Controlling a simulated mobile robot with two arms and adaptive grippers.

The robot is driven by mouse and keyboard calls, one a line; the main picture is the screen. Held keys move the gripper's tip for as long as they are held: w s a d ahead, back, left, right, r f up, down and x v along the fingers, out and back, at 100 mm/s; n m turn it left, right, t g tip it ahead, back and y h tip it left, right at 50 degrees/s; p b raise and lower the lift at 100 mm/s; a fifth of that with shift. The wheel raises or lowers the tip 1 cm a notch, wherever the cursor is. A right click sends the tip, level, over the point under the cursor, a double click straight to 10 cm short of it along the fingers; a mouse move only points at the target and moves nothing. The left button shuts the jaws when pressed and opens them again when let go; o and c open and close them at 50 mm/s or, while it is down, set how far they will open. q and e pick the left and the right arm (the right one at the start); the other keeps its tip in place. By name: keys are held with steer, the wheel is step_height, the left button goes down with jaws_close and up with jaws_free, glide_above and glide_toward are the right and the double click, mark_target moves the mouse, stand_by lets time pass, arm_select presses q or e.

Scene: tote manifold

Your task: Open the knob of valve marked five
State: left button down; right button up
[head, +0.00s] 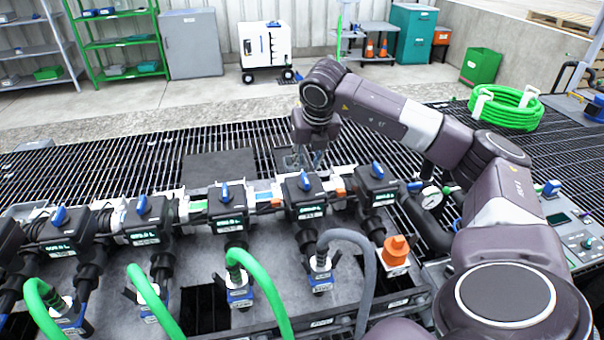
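A row of black valve boxes with blue knobs runs across the manifold. The knobs show at the far left (59,215), left (142,205), middle (225,190), right of middle (304,180) and far right (377,170). The labels on the boxes are too small to read, so I cannot tell which is marked five. My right gripper (307,158) points down just behind the knob right of middle, seemingly apart from it. Its fingers are small and partly hidden, so their opening is unclear. My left gripper is not in view.
Green hoses (262,290) and a grey hose (366,270) arch up in front of the valves. An orange fitting (396,250) and a pressure gauge (432,197) stand at the right. Dark grating (110,155) behind the manifold is mostly clear.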

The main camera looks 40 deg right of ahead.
mark_target(305, 178)
steer(key=p+x, duration=0.1)
steer(key=x, duration=0.6)
steer(key=shift+d+f, duration=0.2)
steer(key=shift+f, duration=0.05)
steer(key=shift+c, duration=0.5)
jaws_close()
